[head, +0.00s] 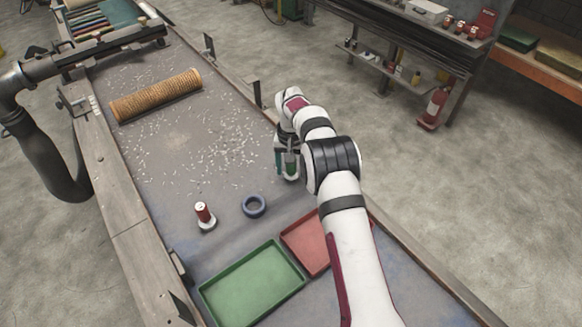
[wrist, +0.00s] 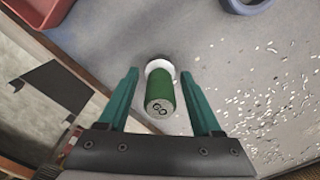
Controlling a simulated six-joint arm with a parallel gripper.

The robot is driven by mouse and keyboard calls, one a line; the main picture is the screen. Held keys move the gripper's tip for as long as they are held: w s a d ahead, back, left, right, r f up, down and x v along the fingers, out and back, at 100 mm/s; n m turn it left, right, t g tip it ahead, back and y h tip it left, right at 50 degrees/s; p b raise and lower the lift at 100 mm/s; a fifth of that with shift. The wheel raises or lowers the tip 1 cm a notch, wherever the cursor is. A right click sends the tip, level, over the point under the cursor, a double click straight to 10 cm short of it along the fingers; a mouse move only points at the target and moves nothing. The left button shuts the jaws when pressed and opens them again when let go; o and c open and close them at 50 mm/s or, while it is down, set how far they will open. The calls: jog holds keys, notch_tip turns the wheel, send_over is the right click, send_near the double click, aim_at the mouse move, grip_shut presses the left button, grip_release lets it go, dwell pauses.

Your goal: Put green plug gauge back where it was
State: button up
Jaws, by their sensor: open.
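The green plug gauge (wrist: 160,92) stands on the table with its printed "GO" end facing the wrist camera and a pale round part (wrist: 158,65) at its far end. In the head view the green plug gauge (head: 291,163) shows partly, behind and between the fingers. My gripper (wrist: 160,73) is open, with one teal finger on each side of the gauge and visible gaps between. In the head view my gripper (head: 287,166) is low over the table near its right edge. Whether the gauge sits in a holder is unclear.
A green tray (head: 252,286) and a red tray (head: 306,244) lie nearer. A brown mesh tube (head: 155,95) lies farther back. White chips litter the table's middle.

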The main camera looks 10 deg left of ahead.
notch_tip(320, 180, up, 12)
jog(key=shift+r, duration=0.25)
jog(key=s+d+r+m, duration=0.1)
jog(key=s+d+r, duration=0.45)
jog(key=s, duration=0.25)
jog(key=s+d+r+m, duration=0.2)
jog(key=s+d+r, duration=0.2)
jog(key=s+r, duration=0.35)
jog(key=s+d+f+m+y, duration=0.1)
jog(key=s+d+f, duration=0.1)
jog(key=s, duration=1)
jog(key=s+d+f+m, duration=0.1)
jog(key=s+d+f, duration=0.1)
jog(key=s, duration=0.9)
jog(key=shift+s+d+f+m+y, duration=0.3)
jog(key=shift+s+f+y, duration=0.1)
jog(key=shift+f, duration=0.5)
